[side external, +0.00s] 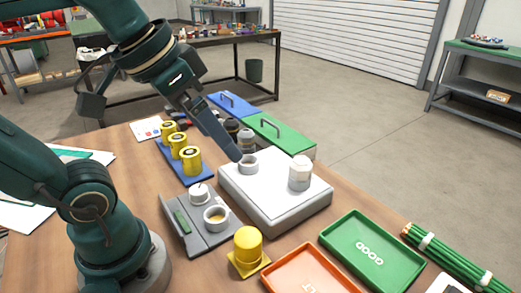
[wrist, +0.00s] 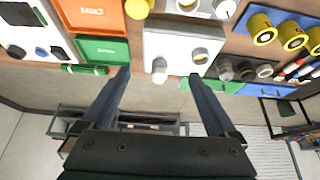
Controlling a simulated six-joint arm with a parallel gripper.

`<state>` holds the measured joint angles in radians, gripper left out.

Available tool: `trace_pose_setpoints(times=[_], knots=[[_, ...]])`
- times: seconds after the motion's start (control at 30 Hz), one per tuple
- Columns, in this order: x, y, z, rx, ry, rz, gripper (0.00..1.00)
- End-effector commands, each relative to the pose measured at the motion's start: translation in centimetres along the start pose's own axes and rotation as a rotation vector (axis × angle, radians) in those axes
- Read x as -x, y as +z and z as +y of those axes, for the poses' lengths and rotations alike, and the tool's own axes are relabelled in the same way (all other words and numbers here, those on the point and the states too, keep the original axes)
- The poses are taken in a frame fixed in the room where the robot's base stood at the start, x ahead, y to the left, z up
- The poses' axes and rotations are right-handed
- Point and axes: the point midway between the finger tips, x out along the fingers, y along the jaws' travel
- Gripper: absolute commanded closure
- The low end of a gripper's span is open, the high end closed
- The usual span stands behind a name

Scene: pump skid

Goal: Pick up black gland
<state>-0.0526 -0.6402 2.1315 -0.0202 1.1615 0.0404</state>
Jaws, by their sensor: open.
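My gripper (side external: 236,156) is open and empty, its fingers pointing down over the back left of the pale platform (side external: 245,192). In the wrist view its two fingers (wrist: 160,75) are wide apart with nothing between them gripped. I cannot tell for certain which part is the black gland. Dark round parts (side external: 246,138) stand behind the fingers, partly hidden; in the wrist view several dark and grey cylinders (wrist: 245,71) stand in a row beside the platform. Small black round parts (wrist: 15,51) also lie on a white sheet at the left of the wrist view.
The platform holds a grey ring (side external: 249,163) near the fingertips and a white capped cylinder (side external: 300,172). Blue (side external: 228,106) and green (side external: 285,133) handled lids lie behind. Yellow cylinders (side external: 190,160) stand left.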

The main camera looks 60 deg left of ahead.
Motion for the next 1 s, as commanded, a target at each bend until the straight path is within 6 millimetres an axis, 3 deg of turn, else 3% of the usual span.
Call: trace_pose_setpoints(times=[0.27,0.47,0.6,0.8,1.0], knots=[[-0.2,-7.2,-3.0,0.050,-0.016,-0.009,0.06],[-1.7,-13.2,-8.0,0.089,-0.029,-0.002,0.06],[-3.4,-16.4,-12.7,0.112,-0.039,0.010,0.06],[-6.2,-18.5,-20.3,0.137,-0.055,0.032,0.06],[-8.1,-18.5,-25.2,0.147,-0.068,0.051,0.06]])
